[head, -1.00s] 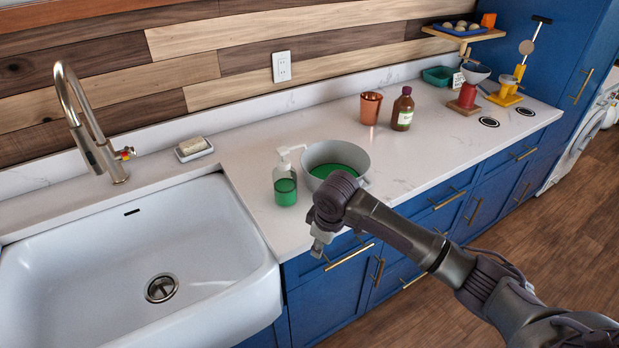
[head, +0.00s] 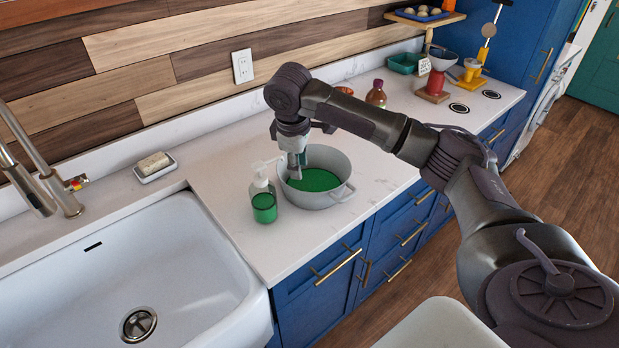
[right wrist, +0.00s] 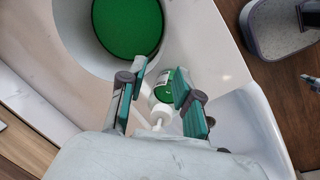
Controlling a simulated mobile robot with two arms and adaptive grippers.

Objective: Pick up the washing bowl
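The washing bowl (head: 318,200) is pale grey with green inside and a small handle at its right. It stands upright on the white counter, right of the sink. My right gripper (head: 297,174) points down at the bowl's left side, its fingertips overlapping the rim and inside in the head view. In the right wrist view, the bowl (right wrist: 76,40) is at upper left, beyond the fingertips. My right gripper (right wrist: 158,82) is open there, with nothing held between its teal-padded fingers. Whether it touches the bowl I cannot tell. My left gripper is out of view.
A pump bottle with green liquid (head: 264,206) stands close left of the bowl, and shows between the fingers in the right wrist view (right wrist: 163,86). A sink (head: 170,265) and soap dish (head: 156,170) are further left. A brown bottle (head: 376,95) stands behind my arm.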

